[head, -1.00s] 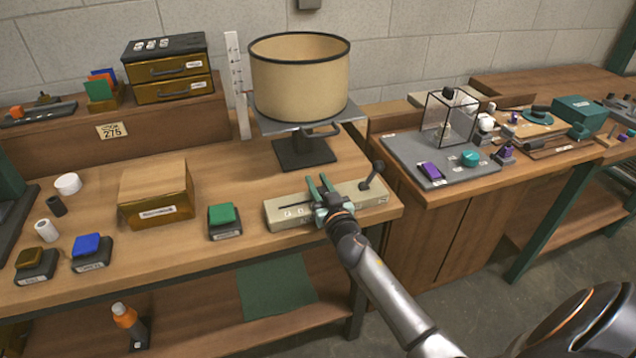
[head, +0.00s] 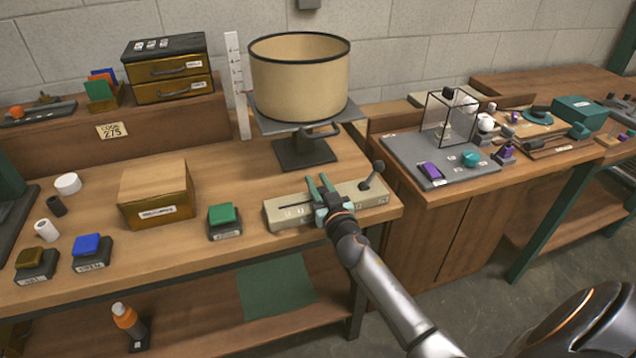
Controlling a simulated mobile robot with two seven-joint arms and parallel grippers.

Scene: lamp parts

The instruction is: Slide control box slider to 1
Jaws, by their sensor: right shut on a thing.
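The control box (head: 284,215) is a long, low beige box near the bench's front edge, in the middle of the head view. A dark slot runs along its top at the left, with small marks too small to read. A dark lever with a ball knob (head: 378,166) stands at its right end. My right gripper (head: 318,188) is over the middle of the box, its green fingers shut on the slider at the slot. The slider itself is hidden by the fingers. My left gripper is not in view.
A lampshade (head: 300,80) stands on a dark stand behind the box. A green-topped block (head: 223,220) and a brown box (head: 157,196) lie to the left. A second bench with a grey board (head: 400,158) is at the right.

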